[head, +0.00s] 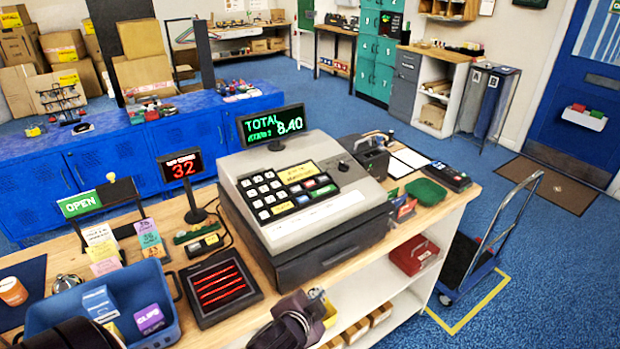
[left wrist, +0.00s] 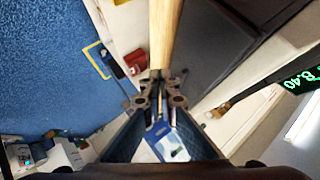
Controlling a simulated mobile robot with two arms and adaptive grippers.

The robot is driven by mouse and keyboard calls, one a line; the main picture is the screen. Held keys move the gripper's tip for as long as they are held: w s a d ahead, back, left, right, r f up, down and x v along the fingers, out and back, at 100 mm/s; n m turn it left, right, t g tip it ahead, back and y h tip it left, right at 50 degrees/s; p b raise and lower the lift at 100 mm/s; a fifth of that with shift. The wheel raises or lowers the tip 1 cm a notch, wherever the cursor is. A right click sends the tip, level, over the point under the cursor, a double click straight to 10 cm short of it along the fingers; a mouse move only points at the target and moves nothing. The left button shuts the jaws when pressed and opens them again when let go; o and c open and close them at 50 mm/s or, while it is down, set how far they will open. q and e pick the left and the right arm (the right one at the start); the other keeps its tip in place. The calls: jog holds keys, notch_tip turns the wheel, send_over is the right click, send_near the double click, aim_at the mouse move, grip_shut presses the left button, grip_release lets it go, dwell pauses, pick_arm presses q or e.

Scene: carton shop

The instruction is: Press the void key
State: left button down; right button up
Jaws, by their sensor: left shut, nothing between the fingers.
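The cash register (head: 300,200) stands on the wooden counter, its sloped keypad facing the front. Its keys include white number keys (head: 265,194), a wide yellow key (head: 297,173) and small red and green keys (head: 322,190). The lettering is too small to tell which is the void key. The green display (head: 272,124) reads TOTAL 8.40; it also shows in the left wrist view (left wrist: 300,78). My left gripper (head: 298,322) is shut and empty, low in front of the register and apart from the keys. In the left wrist view its fingers (left wrist: 160,78) meet near the counter edge. My right gripper is not in view.
A red box (head: 414,254) sits on the shelf below. A hand truck (head: 470,262) stands right.

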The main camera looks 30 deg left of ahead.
pick_arm(q)
jog(key=w+d+r+m+t+h, duration=0.1)
jog(key=w+r+m+t, duration=0.4)
jog(key=r, duration=0.6)
jog(key=w+d+r+m+t, duration=0.1)
jog(key=w+r+m+t, duration=0.3)
jog(key=w+r, duration=0.5)
jog(key=w+d+r+m+g+h, duration=0.1)
jog(key=d+r+m+h, duration=0.5)
jog(key=m, duration=0.5)
jog(key=w+d+r+m+g+h, duration=0.1)
jog(key=d+r+m+h, duration=0.45)
jog(key=m+h, duration=0.4)
jog(key=w+a+f+m+g+y, duration=0.4)
jog(key=a+f+m+g, duration=0.25)
jog(key=m, duration=0.55)
jog(key=w+a+f+m+g+y, duration=0.1)
jog(key=a+y, duration=0.8)
jog(key=a, duration=1.3)
jog(key=shift+f+m, duration=0.15)
jog(key=shift+m, duration=0.2)
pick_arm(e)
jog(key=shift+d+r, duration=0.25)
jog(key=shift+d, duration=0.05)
